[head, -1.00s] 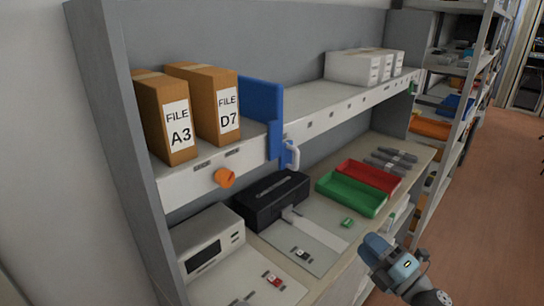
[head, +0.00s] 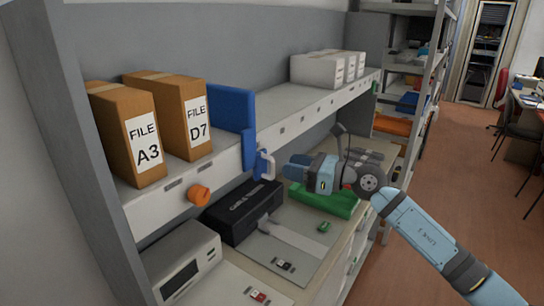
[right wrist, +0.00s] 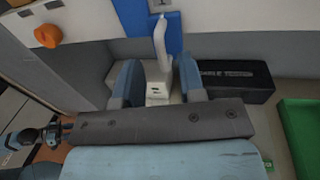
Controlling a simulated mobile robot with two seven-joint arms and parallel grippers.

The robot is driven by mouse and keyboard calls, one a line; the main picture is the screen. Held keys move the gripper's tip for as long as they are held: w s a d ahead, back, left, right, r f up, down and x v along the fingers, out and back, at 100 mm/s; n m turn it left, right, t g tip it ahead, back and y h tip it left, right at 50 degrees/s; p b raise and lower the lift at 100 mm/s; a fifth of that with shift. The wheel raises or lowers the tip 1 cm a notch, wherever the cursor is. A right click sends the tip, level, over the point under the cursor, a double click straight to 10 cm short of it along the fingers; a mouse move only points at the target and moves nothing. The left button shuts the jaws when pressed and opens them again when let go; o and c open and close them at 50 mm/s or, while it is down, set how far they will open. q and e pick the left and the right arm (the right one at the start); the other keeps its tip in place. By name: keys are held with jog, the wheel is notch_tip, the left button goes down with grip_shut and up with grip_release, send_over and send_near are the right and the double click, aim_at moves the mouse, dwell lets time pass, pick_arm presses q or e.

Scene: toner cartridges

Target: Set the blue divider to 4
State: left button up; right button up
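The blue divider (head: 234,112) stands upright on the upper shelf, right of the file box D7 (head: 185,118). Its front part hangs over the shelf's front edge and carries a white handle (head: 266,164). My right gripper (head: 287,170) is in front of the handle, coming from the right. In the right wrist view its two fingers (right wrist: 158,82) are apart, with the handle (right wrist: 160,52) showing between and beyond them; I cannot tell whether they touch it. A blue-grey arm part, seemingly mine, shows at that view's lower left; its gripper state is unclear.
The shelf front (head: 310,110) bears several small labels; they are too small to read. White boxes (head: 318,70) stand at the shelf's far right, with bare shelf between. An orange knob (head: 199,194) sticks out at left. A black box (head: 240,212) and green tray (head: 318,200) are below.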

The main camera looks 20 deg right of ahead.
aim_at(273, 162)
jog(key=p+x, duration=0.1)
jog(key=x, duration=0.4)
jog(key=shift+w+a, duration=0.25)
grip_shut()
